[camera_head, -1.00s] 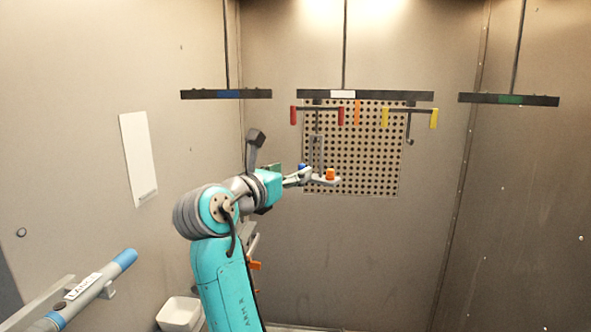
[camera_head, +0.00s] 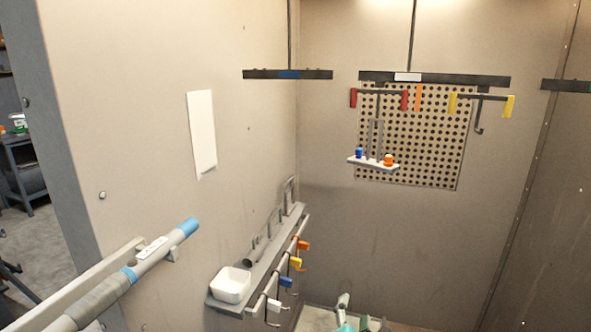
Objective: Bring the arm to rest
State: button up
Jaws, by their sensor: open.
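My gripper's fingertips cannot be made out there. A small white shelf (camera_head: 376,166) hangs in front of the perforated panel at the back. It carries a blue-topped piece (camera_head: 359,153) and an orange-topped piece (camera_head: 389,159). No gripper is near them.
Dark hanging bars (camera_head: 434,79) with red, orange and yellow tags cross the upper back. A wall shelf (camera_head: 265,265) holds a white bin (camera_head: 231,284) and hooks with coloured tags. The booth's middle is clear.

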jog(key=s+d+f+m+y, duration=0.1)
jog(key=s+f+m+y, duration=0.15)
jog(key=s+f, duration=0.4)
jog(key=s+d+f+m+g+y, duration=0.1)
jog(key=s+f+m, duration=0.25)
jog(key=s, duration=0.65)
jog(key=s+d+f+m+y, duration=0.1)
jog(key=s+f+m, duration=0.2)
jog(key=s+f, duration=0.45)
jog(key=s+r+m, duration=0.3)
jog(key=s+m, duration=0.2)
jog(key=s, duration=0.4)
jog(key=s+d+r+m, duration=0.1)
jog(key=s+r+m, duration=0.2)
jog(key=s, duration=0.6)
jog(key=s+d+r+m, duration=0.1)
jog(key=s+r+m, duration=0.1)
jog(key=s+m, duration=0.5)
jog(key=shift+v, duration=1.05)
jog(key=shift+r+y, duration=0.15)
jog(key=shift+y, duration=0.1)
jog(key=shift+c, duration=0.2)
